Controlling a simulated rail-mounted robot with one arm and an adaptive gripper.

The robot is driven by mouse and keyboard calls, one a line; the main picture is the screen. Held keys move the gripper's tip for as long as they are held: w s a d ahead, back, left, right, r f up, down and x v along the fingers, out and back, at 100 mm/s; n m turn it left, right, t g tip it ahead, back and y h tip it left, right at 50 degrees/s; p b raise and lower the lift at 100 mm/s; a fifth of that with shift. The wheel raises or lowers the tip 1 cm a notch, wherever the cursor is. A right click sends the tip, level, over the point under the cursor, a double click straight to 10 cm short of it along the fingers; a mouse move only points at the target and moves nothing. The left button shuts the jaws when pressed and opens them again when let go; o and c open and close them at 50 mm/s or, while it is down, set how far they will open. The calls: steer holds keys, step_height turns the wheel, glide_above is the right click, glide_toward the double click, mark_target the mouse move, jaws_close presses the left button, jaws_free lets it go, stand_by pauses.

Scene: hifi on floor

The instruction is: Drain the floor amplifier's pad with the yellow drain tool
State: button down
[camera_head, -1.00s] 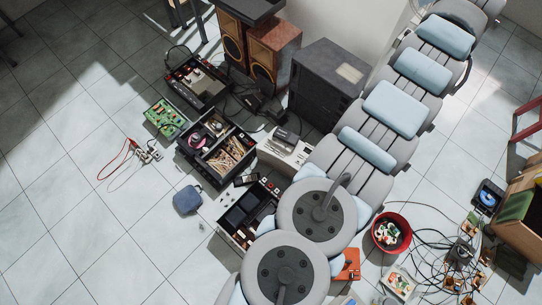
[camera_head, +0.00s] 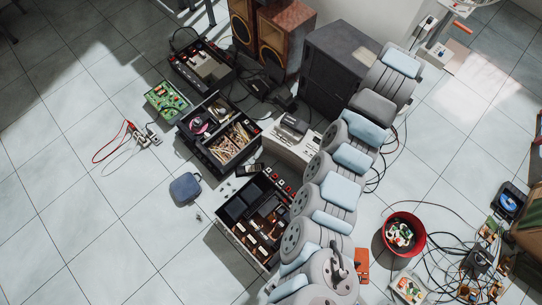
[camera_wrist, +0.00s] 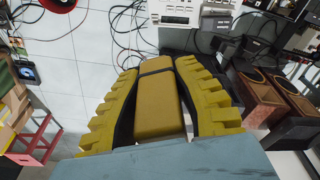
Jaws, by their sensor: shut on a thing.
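In the wrist view my gripper (camera_wrist: 158,70) has two yellow, ribbed fingers. They are shut on the yellow drain tool (camera_wrist: 160,105), a blocky yellow body with a dark band, held clear of the floor. In the head view the gripper and tool cannot be made out behind or beyond my arm. An open amplifier-like chassis (camera_head: 232,243) lies on the floor left of my arm, with dark blocks and orange-brown parts inside; my arm covers its lower right. A second open unit (camera_head: 202,68) lies farther back. I cannot tell which holds the pad, and no pad is distinguishable.
Wooden speakers (camera_head: 285,35) and a dark cabinet (camera_head: 335,65) stand at the back. A parts box (camera_head: 219,135), green board (camera_head: 167,101) and blue pouch (camera_head: 185,188) lie left. A red bowl (camera_head: 405,233) and tangled cables lie right. The left floor is mostly clear.

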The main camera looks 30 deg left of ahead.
steer(key=s+a+f+n+b, duration=0.1)
steer(key=s+a+f+b, duration=0.2)
steer(key=f, duration=0.6)
steer(key=s+a+f+n+b, duration=0.1)
steer(key=a+f+b, duration=0.2)
steer(key=a+f, duration=0.5)
steer(key=s+a+f+n+b, duration=0.1)
steer(key=s+a+f+b, duration=0.1)
steer(key=f, duration=0.9)
steer(key=n+b, duration=0.4)
steer(key=b, duration=0.2)
glide_above(271, 217)
steer(key=shift+y, duration=0.4)
steer(key=f, duration=3.8)
steer(key=shift+s+f, duration=0.1)
steer(key=shift+s, duration=0.1)
steer(key=shift+d+f, duration=0.1)
steer(key=shift+w+f+b, duration=0.1)
steer(key=shift+f+b, duration=3.25)
steer(key=shift+b, duration=0.15)
